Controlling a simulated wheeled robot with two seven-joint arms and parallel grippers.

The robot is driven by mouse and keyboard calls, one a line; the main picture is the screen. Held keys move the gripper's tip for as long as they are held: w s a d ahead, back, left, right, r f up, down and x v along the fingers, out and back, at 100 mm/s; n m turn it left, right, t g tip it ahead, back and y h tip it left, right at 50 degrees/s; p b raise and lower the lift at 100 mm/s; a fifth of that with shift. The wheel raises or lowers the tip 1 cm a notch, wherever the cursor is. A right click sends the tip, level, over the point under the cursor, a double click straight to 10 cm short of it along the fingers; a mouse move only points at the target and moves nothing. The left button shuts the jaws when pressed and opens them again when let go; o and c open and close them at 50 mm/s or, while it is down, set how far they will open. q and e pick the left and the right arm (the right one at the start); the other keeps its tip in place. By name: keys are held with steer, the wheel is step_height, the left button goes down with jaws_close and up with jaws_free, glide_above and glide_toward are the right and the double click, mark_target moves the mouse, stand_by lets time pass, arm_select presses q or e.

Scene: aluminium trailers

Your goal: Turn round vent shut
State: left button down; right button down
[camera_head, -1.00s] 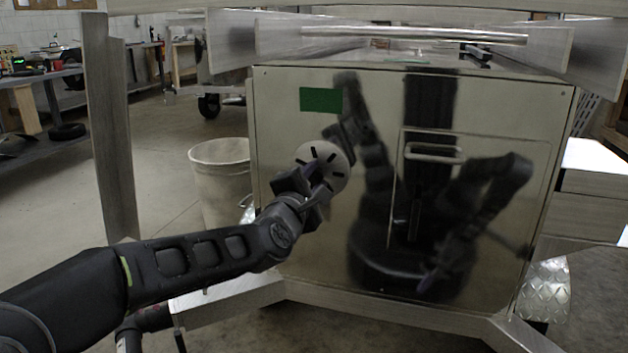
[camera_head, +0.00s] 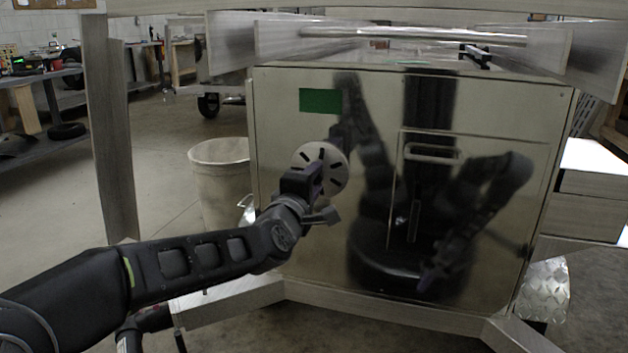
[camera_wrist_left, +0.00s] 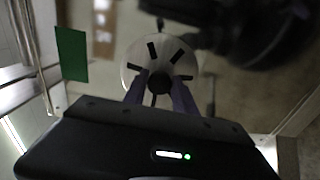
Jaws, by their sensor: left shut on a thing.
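The round vent (camera_head: 334,163) is a pale disc with dark radial slots on the front of the shiny metal box. It also shows in the left wrist view (camera_wrist_left: 186,58), where several dark slots spread around its middle. My left gripper (camera_head: 319,177) is at the vent, covering its lower left part. In the left wrist view my left fingers (camera_wrist_left: 158,92) reach the vent's middle and are shut on it; the gripped part is largely hidden between them. My right gripper is not in view; only dark reflections of my arms show in the box.
A green rectangle (camera_head: 320,101) is on the panel above the vent. A door with a handle (camera_head: 433,153) is to the right. A pale bin (camera_head: 219,180) stands left of the box. An upright metal post (camera_head: 109,130) and a lower frame beam (camera_head: 385,308) are nearby.

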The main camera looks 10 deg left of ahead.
arm_select(q)
steer(key=shift+f, duration=0.1)
steer(key=c, duration=1)
jaws_free()
steer(key=shift+c, duration=0.2)
steer(key=s, duration=0.7)
steer(key=shift+s+a+p, duration=0.25)
steer(key=shift+s+p, duration=0.1)
steer(key=shift+s, duration=0.05)
